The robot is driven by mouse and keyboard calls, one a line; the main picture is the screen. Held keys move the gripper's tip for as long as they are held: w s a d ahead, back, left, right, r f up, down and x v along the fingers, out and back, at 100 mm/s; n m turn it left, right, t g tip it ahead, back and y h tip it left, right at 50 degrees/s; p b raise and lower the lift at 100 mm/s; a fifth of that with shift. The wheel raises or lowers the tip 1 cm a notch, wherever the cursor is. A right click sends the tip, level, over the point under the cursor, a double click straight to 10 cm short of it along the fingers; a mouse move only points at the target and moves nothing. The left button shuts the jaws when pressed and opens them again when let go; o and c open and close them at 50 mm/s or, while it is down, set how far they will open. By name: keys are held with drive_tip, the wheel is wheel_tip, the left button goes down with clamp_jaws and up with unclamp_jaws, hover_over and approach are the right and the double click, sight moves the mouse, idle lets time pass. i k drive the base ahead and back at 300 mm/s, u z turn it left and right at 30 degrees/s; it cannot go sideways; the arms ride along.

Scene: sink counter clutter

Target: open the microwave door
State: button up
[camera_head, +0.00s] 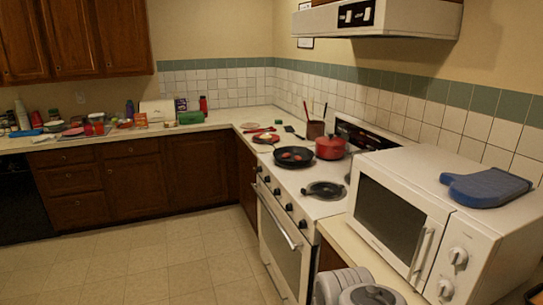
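The white microwave (490,240) stands on the counter at the right. Its door (396,222), with a dark window, faces left toward the open floor and looks shut. A pale vertical handle (421,254) runs along the door's right edge, beside a panel with two round knobs (458,257). A grey, rounded part of my arm shows at the bottom edge, in front of and below the microwave. My gripper is not in view, so I cannot see its fingers or whether it holds anything.
A blue oven mitt (486,187) lies on top of the microwave. Left of it is a white stove (285,243) with a black pan (294,157), a red pot (330,147) and a small dark skillet (323,190). A range hood (400,18) hangs above. The tiled floor (150,268) is clear.

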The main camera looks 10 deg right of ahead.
sight(406, 225)
drive_tip(key=k, duration=1.05)
drive_tip(key=u, duration=1.05)
drive_tip(key=i, duration=1.05)
drive_tip(key=z, duration=0.4)
drive_tip(key=i, duration=0.75)
drive_tip(key=z, duration=0.55)
